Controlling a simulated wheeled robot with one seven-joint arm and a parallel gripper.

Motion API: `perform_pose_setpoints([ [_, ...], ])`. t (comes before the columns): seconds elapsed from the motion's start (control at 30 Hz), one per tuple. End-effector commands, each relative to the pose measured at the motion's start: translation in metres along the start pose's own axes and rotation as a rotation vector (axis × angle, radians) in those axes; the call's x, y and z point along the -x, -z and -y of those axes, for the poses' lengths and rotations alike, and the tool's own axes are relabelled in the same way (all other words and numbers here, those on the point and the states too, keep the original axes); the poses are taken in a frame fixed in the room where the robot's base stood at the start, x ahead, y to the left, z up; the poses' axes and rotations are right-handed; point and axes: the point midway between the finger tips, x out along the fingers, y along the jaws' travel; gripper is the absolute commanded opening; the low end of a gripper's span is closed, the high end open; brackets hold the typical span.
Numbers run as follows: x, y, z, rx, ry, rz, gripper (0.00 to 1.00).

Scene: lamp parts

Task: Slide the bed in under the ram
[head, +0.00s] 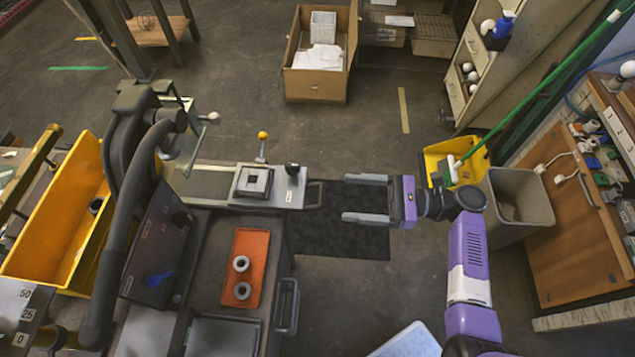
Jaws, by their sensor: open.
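The bed (287,198) is a light grey plate with a square fixture (252,182) on it, a black knob (292,170) and a grey handle (314,194) at its right end. It sticks out to the right from the press (147,130), whose dark frame stands at the left. The ram itself I cannot make out behind the frame. My gripper (365,198) is open and empty, to the right of the handle. Its two fingers point left towards the handle, apart from it.
An orange tray (244,262) with two grey rings lies on the bench below the bed. A yellow-knobbed lever (262,146) stands behind the bed. A grey bin (518,205) and yellow dustpan (450,163) stand at right. A cardboard box (316,84) sits on the floor behind.

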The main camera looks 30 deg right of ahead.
Motion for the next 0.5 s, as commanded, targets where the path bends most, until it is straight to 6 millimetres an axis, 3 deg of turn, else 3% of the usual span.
perform_pose_setpoints([
  [0.17,-0.009,-0.001,-0.003,-0.037,-0.012,-0.002,0.75],
  [0.5,-0.059,0.000,-0.003,-0.034,-0.011,-0.005,0.75],
])
